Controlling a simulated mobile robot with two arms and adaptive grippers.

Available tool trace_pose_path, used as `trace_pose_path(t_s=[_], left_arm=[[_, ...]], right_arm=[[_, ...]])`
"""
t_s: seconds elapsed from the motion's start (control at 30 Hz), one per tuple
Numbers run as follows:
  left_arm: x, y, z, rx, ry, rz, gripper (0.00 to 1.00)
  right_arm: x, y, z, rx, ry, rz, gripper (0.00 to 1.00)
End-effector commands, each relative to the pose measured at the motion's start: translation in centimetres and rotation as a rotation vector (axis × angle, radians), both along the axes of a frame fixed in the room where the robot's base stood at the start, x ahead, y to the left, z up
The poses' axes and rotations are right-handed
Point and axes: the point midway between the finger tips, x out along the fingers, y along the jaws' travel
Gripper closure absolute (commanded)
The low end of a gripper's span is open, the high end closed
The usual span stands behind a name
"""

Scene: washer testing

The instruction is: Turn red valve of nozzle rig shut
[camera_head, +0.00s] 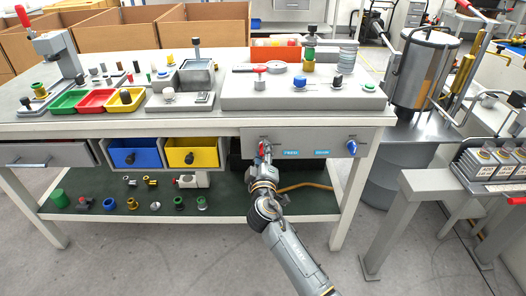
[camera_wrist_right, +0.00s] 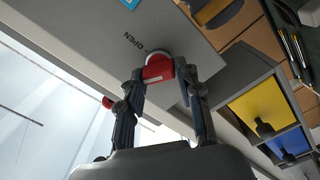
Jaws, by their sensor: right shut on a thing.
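The red valve (camera_head: 262,148) is on the front panel (camera_head: 335,137) of the rig, under the table's front edge. In the right wrist view its red handle (camera_wrist_right: 157,69) sits on a round light base, near the printed word OPEN. My right gripper (camera_head: 263,160) reaches up to it from below. In the wrist view the right gripper's fingers (camera_wrist_right: 165,78) stand on both sides of the red handle and are shut on it. My fingers hide part of the valve in the head view. My left gripper is not in view.
A blue valve (camera_head: 351,147) sits farther right on the same panel, beyond two blue labels. Open blue (camera_head: 136,155) and yellow (camera_head: 193,154) drawers stick out left of my right arm. A lower green shelf (camera_head: 235,200) holds small parts. Floor in front is clear.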

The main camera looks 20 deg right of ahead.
Motion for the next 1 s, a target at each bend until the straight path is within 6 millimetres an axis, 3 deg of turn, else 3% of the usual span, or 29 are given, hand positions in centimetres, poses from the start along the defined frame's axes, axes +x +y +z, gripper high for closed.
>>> trace_pose_path(t_s=[0.07,0.2,0.5,1.0], left_arm=[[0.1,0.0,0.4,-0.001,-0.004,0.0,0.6],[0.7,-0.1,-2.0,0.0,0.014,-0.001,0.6],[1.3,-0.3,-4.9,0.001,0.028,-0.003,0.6],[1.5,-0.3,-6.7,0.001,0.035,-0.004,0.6]], right_arm=[[0.0,0.0,0.1,-0.072,0.022,0.0,0.97],[0.0,0.0,0.0,-0.191,0.056,0.0,0.97],[0.0,0.1,-0.1,-0.39,0.113,0.001,0.97],[0.0,0.1,-0.3,-0.504,0.146,0.002,0.97]])
